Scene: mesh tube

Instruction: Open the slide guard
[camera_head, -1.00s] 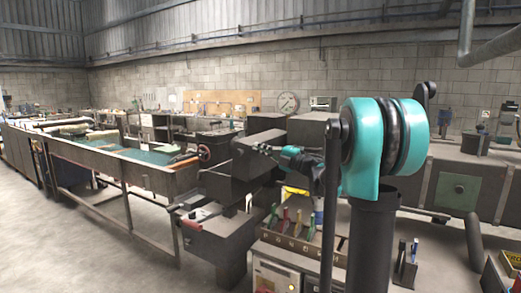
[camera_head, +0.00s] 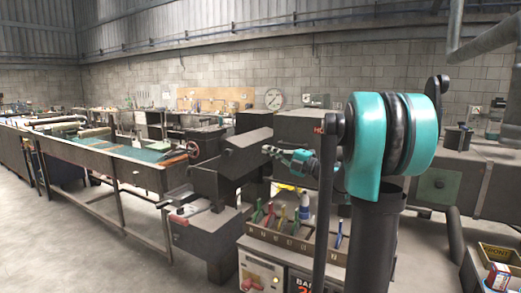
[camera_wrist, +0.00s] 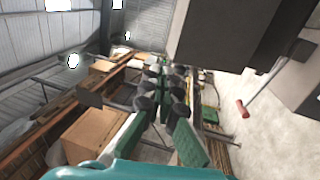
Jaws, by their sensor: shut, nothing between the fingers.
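A dark grey machine with a tilted, box-shaped cover (camera_head: 246,152) stands left of my arm in the head view. This cover looks like the slide guard, but I cannot tell its edges or handle clearly. My gripper (camera_head: 268,150) is shut and empty at the cover's right side; I cannot tell whether it touches. In the wrist view my gripper (camera_wrist: 163,84) shows its dark and green fingers, with nothing held. A large dark block (camera_wrist: 228,35), probably the same cover, fills the upper right there, apart from the fingers.
A tool rack (camera_head: 285,236) with coloured handles stands below my arm. A long bench (camera_head: 100,155) runs left. Open floor (camera_head: 70,255) lies front left.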

